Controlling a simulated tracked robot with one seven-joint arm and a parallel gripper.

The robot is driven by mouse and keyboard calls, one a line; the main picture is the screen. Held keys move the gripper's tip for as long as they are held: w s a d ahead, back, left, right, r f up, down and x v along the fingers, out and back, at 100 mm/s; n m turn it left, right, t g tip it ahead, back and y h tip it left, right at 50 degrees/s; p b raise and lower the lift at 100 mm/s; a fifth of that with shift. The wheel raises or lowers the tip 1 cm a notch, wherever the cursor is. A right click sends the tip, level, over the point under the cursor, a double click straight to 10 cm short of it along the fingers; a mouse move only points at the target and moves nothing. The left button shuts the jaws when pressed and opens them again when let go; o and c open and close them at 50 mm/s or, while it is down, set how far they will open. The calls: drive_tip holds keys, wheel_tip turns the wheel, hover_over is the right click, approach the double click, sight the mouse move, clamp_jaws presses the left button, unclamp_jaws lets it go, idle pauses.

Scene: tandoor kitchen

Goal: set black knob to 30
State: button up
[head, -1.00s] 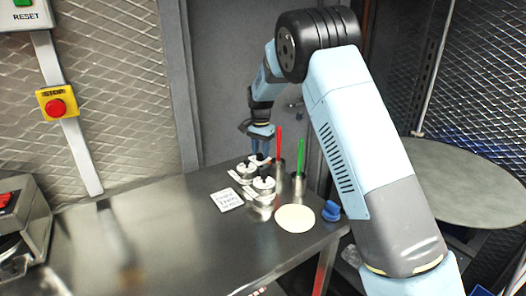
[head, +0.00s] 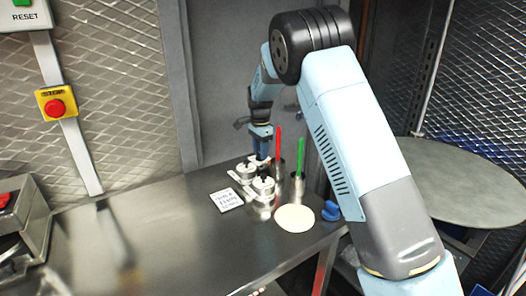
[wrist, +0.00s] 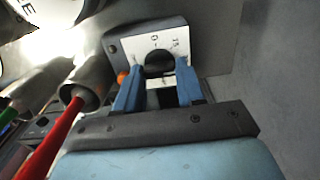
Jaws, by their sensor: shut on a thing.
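In the wrist view, the black knob (wrist: 159,63) sits on a small grey box with a white dial plate (wrist: 135,45). The knob's pointer and setting cannot be made out. In the head view my gripper (head: 261,154) is at the back of the steel counter, and the knob is hidden.
Metal cups holding a red stick (head: 278,146) and a green stick (head: 300,157) stand close to the right of my gripper. White-lidded pots (head: 263,186), a white card (head: 226,200), a pale disc (head: 295,218) and a blue object (head: 331,211) lie nearer. The left counter is largely clear.

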drive_tip(key=shift+w+a+r, duration=0.1)
drive_tip(key=shift+w+r, duration=0.05)
drive_tip(key=shift+r, duration=0.05)
drive_tip(key=o, duration=0.8)
drive_tip(key=shift+o, duration=1.2)
drive_tip(key=shift+f, duration=0.15)
wheel_tip(320, 180, up, 14)
drive_tip(key=shift+f, duration=0.15)
